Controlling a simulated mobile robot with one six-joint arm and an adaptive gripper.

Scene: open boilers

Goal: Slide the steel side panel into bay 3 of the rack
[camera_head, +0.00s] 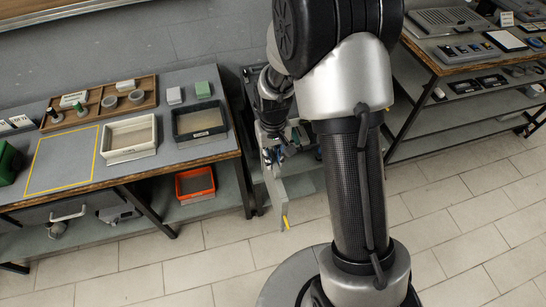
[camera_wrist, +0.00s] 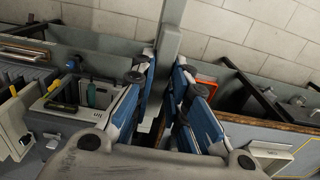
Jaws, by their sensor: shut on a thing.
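My gripper (camera_head: 270,132) hangs at the middle of the head view, in the gap to the right of the left workbench. In the wrist view its blue-padded fingers (camera_wrist: 165,80) are shut on a grey steel panel (camera_wrist: 168,42) that stands between them. In the head view the panel (camera_head: 275,190) hangs down below the gripper, with a yellow mark near its low end. In the wrist view, upright grey plates in slots (camera_wrist: 24,85) show at the left edge, perhaps the rack. No bay number is readable.
The left workbench (camera_head: 200,155) carries a cream tray (camera_head: 130,135), a black tray (camera_head: 200,120) and a wooden tray (camera_head: 150,88). An orange bin (camera_head: 195,184) sits on its lower shelf. Another workbench (camera_head: 450,66) stands at upper right. The tiled floor in front is clear.

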